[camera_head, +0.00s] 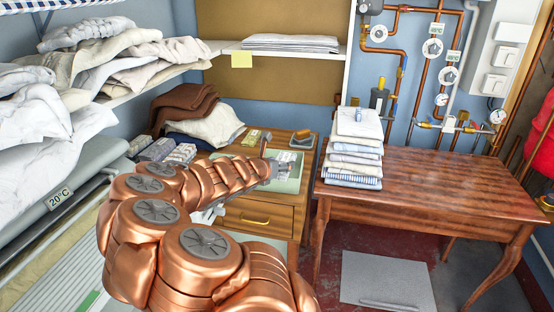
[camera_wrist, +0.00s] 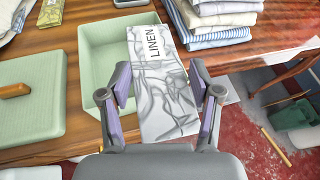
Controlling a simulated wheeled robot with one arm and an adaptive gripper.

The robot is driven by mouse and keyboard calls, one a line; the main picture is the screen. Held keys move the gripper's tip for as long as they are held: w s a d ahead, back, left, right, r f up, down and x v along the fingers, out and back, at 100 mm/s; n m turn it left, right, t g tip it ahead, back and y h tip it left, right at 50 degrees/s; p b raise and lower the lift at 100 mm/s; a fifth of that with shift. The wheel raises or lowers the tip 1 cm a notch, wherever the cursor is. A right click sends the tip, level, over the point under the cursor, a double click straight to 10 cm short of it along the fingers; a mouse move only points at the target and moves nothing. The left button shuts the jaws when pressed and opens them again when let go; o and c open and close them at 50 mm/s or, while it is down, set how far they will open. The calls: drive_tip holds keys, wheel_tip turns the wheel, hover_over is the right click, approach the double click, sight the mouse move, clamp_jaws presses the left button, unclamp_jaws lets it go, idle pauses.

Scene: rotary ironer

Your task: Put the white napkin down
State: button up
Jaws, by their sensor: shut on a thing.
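A stack of folded cloths (camera_head: 355,160) stands on the left end of the wooden table (camera_head: 440,185), right of the cabinet (camera_head: 258,217). A green lid with a wooden handle (camera_wrist: 30,110) lies left of the tray. The table's middle and right are clear.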

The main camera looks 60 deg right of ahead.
drive_tip(key=shift+w+d+f+p, duration=0.35)
drive_tip(key=shift+w+d+f, duration=0.35)
drive_tip(key=shift+w+d, duration=0.4)
drive_tip(key=shift+w+d+f+p, duration=0.4)
drive_tip(key=shift+w+d+f, duration=0.4)
drive_tip(key=shift+d, duration=0.55)
drive_tip(key=shift+w+d+f+p, duration=0.35)
drive_tip(key=shift+w+d+f, duration=0.25)
drive_tip(key=shift+w+d, duration=0.55)
drive_tip(key=shift+s, duration=0.15)
drive_tip(key=shift+f+b, duration=0.3)
drive_tip(key=shift+f, duration=0.1)
drive_tip(key=shift+f, duration=0.3)
drive_tip(key=o, duration=1.4)
